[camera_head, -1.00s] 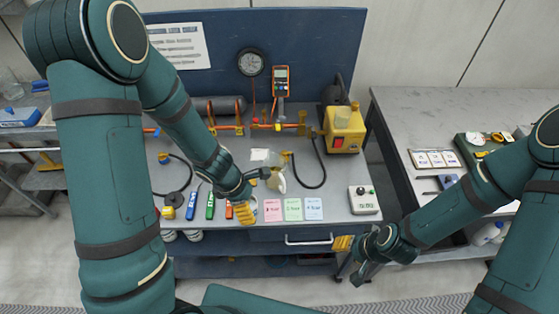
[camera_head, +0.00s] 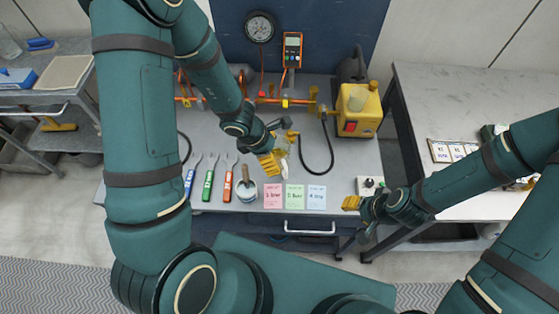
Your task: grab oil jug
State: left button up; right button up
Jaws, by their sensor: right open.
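A small pale, translucent jug (camera_head: 282,143), which looks like the oil jug, stands on the grey workbench behind my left gripper and is partly hidden by it. My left gripper (camera_head: 270,165) has yellow fingertips and hangs just in front of the jug, above the coloured cards. Whether its fingers are apart or touch the jug is unclear. My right gripper (camera_head: 352,202) is open and empty at the bench's front right edge, in front of a small control box (camera_head: 370,184) that it partly covers.
A yellow pump (camera_head: 358,112) with a black hose stands right of the jug. A gauge (camera_head: 260,27) and orange meter (camera_head: 292,48) are behind. A side table (camera_head: 440,95) stands right.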

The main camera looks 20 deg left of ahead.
aim_at(285, 165)
pick_arm(q)
jog(key=b+x, duration=0.1)
jog(key=x, duration=0.1)
jog(key=b+x, duration=0.1)
jog(key=x, duration=0.2)
jog(key=b+x, duration=0.1)
jog(key=x, duration=0.2)
jog(key=shift+d, duration=0.35)
pick_arm(e)
notch_tip(285, 165, down, 5)
jog(key=shift+w+a+r, duration=0.1)
jog(key=shift+r, duration=0.05)
pick_arm(q)
jog(key=c, duration=1.4)
